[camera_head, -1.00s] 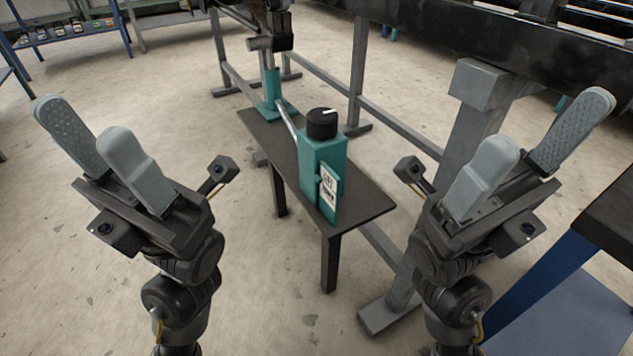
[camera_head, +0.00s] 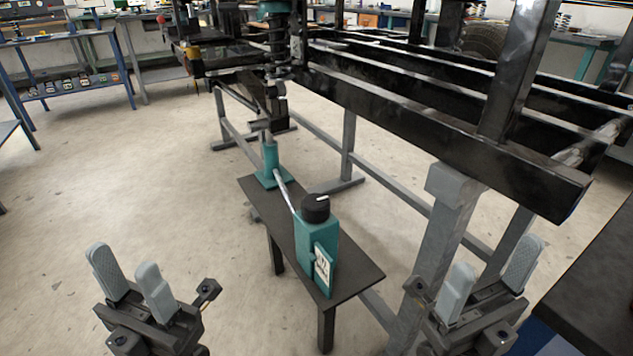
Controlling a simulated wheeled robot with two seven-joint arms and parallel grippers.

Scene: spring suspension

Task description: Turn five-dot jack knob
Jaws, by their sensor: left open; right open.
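A black jack knob (camera_head: 315,208) with a white line on top sits on a teal box (camera_head: 316,236) on a small dark table (camera_head: 262,206). A white label (camera_head: 323,270) is on the box's front; its marks are too small to read as dots. A metal rod (camera_head: 285,193) joins the box to a teal jack (camera_head: 271,164) at the table's far end. My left gripper (camera_head: 123,272) is open and empty, low at left, apart from the table. My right gripper (camera_head: 490,275) is open and empty, low at right, beside a grey post.
A black vehicle frame (camera_head: 440,125) on grey stands runs behind and right of the small table. A dark bench (camera_head: 600,280) is at the right edge. The floor left of the table is clear.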

